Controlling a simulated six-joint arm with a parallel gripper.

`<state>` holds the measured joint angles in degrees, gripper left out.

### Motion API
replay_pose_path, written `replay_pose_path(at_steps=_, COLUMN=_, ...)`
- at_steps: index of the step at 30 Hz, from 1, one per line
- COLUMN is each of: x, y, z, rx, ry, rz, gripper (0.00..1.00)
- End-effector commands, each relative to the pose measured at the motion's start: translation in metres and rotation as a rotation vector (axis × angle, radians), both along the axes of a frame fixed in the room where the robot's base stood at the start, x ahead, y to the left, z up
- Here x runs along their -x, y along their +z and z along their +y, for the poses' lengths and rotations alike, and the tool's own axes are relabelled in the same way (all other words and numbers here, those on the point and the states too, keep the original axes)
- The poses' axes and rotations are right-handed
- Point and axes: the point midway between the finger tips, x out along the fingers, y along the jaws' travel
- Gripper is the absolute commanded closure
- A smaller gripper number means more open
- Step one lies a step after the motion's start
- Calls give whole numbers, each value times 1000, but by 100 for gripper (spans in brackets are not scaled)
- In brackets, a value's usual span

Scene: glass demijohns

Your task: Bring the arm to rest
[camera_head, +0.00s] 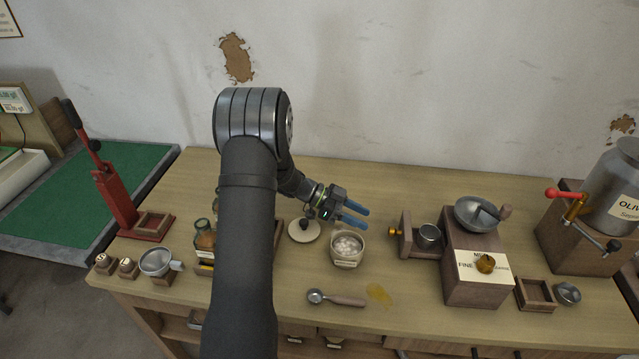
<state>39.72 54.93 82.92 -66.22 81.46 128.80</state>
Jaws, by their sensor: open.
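My gripper (354,215) is open, with two blue fingertips pointing right and slightly down. It is empty and hangs above the wooden table (400,327), behind and above a small cup of pale round pieces (347,250). My dark arm rises from the bottom of the picture, bends at a large grey joint at the upper middle, and slopes down right to the gripper. It hides part of the table's left middle.
A round white lidded piece (304,231) sits left of the gripper. A scoop (335,299) lies in front. A wooden mill (473,260), a metal canister (615,190) and a red lever press (117,195) stand around. A brown bottle (204,238) stands left of my arm.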

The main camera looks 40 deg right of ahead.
Motion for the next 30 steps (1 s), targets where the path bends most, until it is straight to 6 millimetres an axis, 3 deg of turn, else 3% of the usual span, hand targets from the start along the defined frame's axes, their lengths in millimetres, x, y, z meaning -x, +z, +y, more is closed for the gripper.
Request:
replay_pose_path(at_steps=16, x=55, y=-29, z=-42, rx=-2, ry=-2, rz=2, gripper=54)
replay_pose_path(at_steps=29, x=61, y=-28, z=-49, rx=-1, ry=0, rz=0, gripper=54)
replay_pose_path(at_steps=30, x=61, y=-28, z=-49, rx=-1, ry=0, rz=0, gripper=46)
